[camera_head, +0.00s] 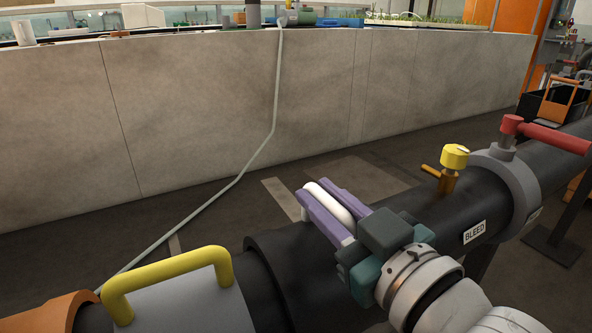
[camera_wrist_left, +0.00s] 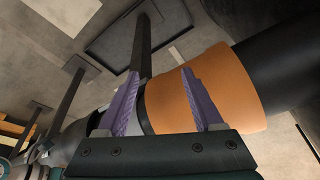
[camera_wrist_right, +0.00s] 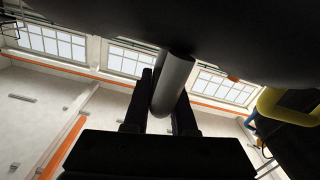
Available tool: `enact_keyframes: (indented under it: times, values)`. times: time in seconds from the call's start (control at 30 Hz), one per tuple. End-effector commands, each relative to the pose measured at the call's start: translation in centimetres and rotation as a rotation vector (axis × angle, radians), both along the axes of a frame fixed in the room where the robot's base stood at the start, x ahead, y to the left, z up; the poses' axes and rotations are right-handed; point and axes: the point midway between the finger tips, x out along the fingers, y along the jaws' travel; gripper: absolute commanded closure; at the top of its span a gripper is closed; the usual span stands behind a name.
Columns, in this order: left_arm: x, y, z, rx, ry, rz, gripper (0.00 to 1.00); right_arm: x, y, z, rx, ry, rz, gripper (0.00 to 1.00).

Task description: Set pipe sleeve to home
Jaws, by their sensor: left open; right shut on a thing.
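A thick black pipe section (camera_head: 300,255), which may be the pipe sleeve, has a wide rim at its left end. My right gripper (camera_head: 327,207) is shut on a pale handle (camera_head: 330,199) above this section; in the right wrist view the grey bar (camera_wrist_right: 172,85) lies between the fingers against the dark body. To the left is a grey part (camera_head: 190,302) with a yellow handle (camera_head: 165,265). My left gripper (camera_wrist_left: 160,88) is open beside an orange collar (camera_wrist_left: 225,88) on the pipe; it is outside the head view. Exact contact there cannot be told.
A yellow bleed valve (camera_head: 454,157) and a grey clamp with a red lever (camera_head: 548,136) stand up from the pipe on the right. A thin grey hose (camera_head: 240,177) runs down the concrete wall (camera_head: 200,100). The floor behind the pipe is mostly clear.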

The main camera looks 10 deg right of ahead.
Motion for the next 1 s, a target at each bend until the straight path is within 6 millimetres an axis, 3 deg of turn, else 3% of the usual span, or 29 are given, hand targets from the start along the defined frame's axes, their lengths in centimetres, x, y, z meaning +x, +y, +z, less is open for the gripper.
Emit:
enact_keyframes:
  times: [0.1,0.13,0.37,0.67,0.77,1.0]
  values:
    - [0.0,0.0,0.0,0.000,0.000,0.000,0.32,-0.1,0.3,0.1,0.002,-0.004,0.007,1.00]
    - [0.0,0.0,0.0,0.000,0.000,-0.001,0.32,-0.1,0.3,0.1,0.002,-0.004,0.007,0.73]
    - [0.0,0.0,0.0,-0.001,0.000,-0.001,0.32,0.0,0.2,0.1,0.001,-0.003,0.005,0.48]
    - [0.0,0.0,0.2,-0.001,0.000,-0.001,0.32,-0.3,0.0,0.1,0.001,-0.001,0.002,0.48]
    - [0.0,0.0,0.6,-0.001,0.000,-0.001,0.32,-1.5,-0.4,0.1,0.000,0.002,0.002,0.48]
    - [0.0,0.0,1.8,-0.001,0.000,-0.001,0.32,-6.1,-2.1,0.2,-0.001,0.002,0.004,0.48]
